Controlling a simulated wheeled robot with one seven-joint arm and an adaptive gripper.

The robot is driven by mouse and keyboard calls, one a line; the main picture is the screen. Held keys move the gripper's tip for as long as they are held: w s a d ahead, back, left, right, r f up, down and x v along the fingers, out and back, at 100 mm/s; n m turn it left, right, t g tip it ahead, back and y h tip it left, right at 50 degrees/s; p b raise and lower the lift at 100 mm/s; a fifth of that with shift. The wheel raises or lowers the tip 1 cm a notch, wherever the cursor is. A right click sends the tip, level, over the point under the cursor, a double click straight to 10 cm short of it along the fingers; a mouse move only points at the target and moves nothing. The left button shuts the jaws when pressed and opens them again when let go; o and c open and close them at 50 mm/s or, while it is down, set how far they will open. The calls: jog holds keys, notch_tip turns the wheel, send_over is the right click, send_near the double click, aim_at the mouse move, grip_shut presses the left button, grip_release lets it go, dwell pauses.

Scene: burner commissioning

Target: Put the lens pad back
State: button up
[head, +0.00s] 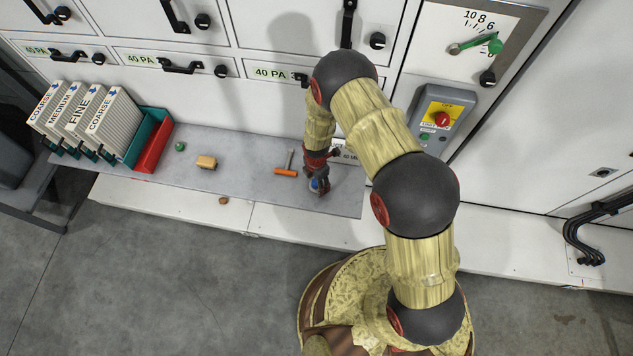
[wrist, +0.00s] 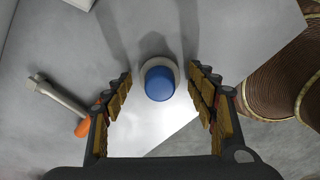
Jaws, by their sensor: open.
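A round blue piece with a pale ring around it (wrist: 160,84) stands on the grey shelf in the wrist view; I take it for the lens pad, though no label shows. My gripper (wrist: 161,72) is open, with one padded finger on each side of the blue piece and a gap left on both sides. In the head view my gripper (head: 318,187) is low over the right part of the shelf, and a bit of the blue piece (head: 315,184) shows between its fingers.
A tan block (head: 206,162), a small green thing (head: 180,146), a red bin (head: 155,143) and several upright filters (head: 105,118) stand farther left. The shelf's front edge (head: 290,206) is close.

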jog(key=shift+r, duration=0.15)
jog(key=w+d+r+m+t+p, duration=0.1)
jog(key=w+r+m+p, duration=0.1)
jog(key=r, duration=1.2)
jog(key=w+d+r+m+p, duration=0.1)
jog(key=w+r+m+p, duration=0.15)
jog(key=r, duration=1.05)
jog(key=s+d+r+m+t, duration=0.1)
jog(key=s+d+r+m, duration=0.1)
jog(key=r, duration=0.5)
jog(key=s+d+r+m, duration=0.1)
jog(key=r+m, duration=0.2)
jog(key=r, duration=0.3)
jog(key=s+d+r+m+t, duration=0.1)
jog(key=s+d+r+m, duration=0.1)
jog(key=r, duration=0.5)
jog(key=s+d+r+m+t, duration=0.1)
jog(key=s+d+r+m, duration=0.2)
jog(key=s+r+m, duration=0.3)
jog(key=s+d+r+m+t, duration=0.1)
jog(key=s+d+r+m, duration=0.3)
jog(key=s+r, duration=0.6)
jog(key=s+m, duration=0.2)
jog(key=s, duration=0.2)
jog(key=shift+s+d+r+t, duration=0.2)
jog(key=shift+s+r+t, duration=0.1)
jog(key=shift+r, duration=0.05)
jog(key=shift+m, duration=0.25)
jog(key=shift+c, duration=0.4)
